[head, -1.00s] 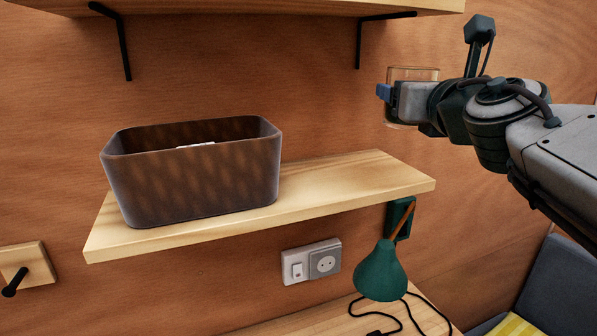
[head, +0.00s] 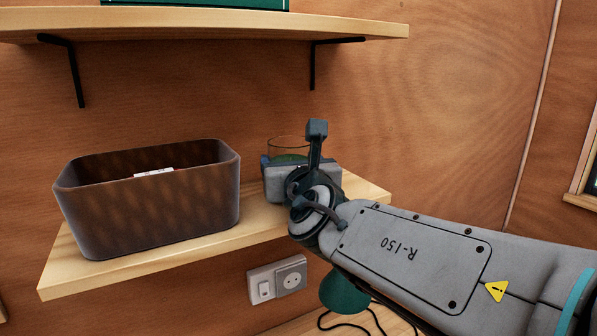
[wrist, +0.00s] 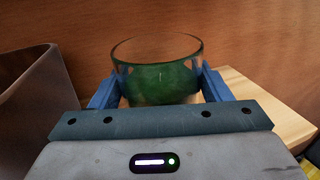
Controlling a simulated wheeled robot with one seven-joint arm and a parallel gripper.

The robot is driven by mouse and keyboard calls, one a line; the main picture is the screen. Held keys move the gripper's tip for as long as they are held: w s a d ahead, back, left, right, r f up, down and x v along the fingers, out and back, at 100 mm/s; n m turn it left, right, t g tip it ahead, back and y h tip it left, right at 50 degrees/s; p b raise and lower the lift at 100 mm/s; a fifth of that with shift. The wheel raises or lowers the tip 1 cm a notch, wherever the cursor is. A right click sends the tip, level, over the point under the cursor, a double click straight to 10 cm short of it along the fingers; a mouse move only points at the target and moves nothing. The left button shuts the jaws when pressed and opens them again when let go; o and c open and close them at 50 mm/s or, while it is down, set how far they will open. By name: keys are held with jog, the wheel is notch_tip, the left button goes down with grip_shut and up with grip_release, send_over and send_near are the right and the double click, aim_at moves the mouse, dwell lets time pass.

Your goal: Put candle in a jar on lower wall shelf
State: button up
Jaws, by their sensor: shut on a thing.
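The candle in a jar is a clear glass with a green lower part; its rim shows behind my gripper in the head view (head: 288,146). In the wrist view the candle in a jar (wrist: 158,80) sits between the two blue fingers of my gripper (wrist: 158,88), which is shut on it. The lower wall shelf (head: 95,274) is a light wood board. My gripper (head: 287,165) is over the right part of this shelf, right of the brown bin. The jar's base is hidden, so I cannot tell whether it touches the board.
A brown open bin (head: 150,210) stands on the shelf's left part and shows at the left of the wrist view (wrist: 22,105). An upper shelf (head: 200,22) with black brackets is above. A socket (head: 290,278) and green lamp (head: 343,294) are below.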

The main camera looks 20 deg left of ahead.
jog(key=shift+f, duration=0.7)
jog(key=shift+f, duration=0.1)
jog(key=o, duration=1.4)
jog(key=b+v, duration=0.2)
jog(key=v, duration=1)
jog(key=shift+b, duration=0.35)
jog(key=shift+d, duration=0.15)
